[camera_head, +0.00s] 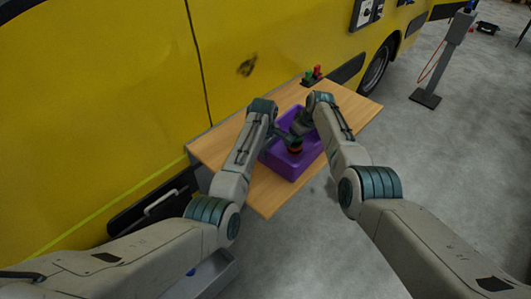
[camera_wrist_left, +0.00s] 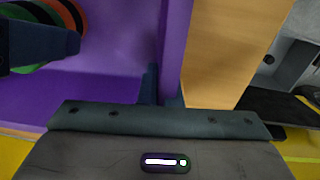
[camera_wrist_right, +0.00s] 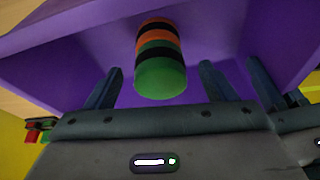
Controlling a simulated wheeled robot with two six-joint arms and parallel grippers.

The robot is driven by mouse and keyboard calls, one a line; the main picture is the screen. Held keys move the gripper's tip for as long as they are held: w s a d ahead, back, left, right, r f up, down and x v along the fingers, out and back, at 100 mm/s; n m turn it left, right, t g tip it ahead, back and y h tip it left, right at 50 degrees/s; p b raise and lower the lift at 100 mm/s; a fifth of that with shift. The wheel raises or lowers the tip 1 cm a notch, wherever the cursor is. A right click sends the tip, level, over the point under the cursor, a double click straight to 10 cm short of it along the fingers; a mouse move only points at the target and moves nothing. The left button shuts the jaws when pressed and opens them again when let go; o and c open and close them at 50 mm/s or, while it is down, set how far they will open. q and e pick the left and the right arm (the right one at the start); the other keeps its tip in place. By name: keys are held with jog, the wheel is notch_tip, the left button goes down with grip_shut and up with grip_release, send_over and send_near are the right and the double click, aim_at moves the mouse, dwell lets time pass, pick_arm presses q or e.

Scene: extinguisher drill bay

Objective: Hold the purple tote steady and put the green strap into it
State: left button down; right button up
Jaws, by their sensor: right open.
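The purple tote (camera_head: 291,168) stands on a wooden table beside the yellow vehicle. The green strap (camera_wrist_right: 162,75) is a roll with green, black and orange bands, inside the tote near its floor; it also shows in the head view (camera_head: 295,149). My right gripper (camera_wrist_right: 160,85) is open over the tote, its fingers on either side of the roll with gaps to them. My left gripper (camera_wrist_left: 163,85) has a finger on each side of a tote wall and looks shut on it. In the left wrist view, a dark finger partly hides the roll.
Small red and green items (camera_head: 313,74) stand at the table's back edge, against the vehicle. The wooden table top (camera_head: 264,193) is bare in front of the tote. My two arms are close together over the tote.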

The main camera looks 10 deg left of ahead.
jog(key=v, duration=1.2)
pick_arm(q)
jog(key=c, duration=1.5)
grip_release()
jog(key=shift+c, duration=0.2)
jog(key=shift+r, duration=0.15)
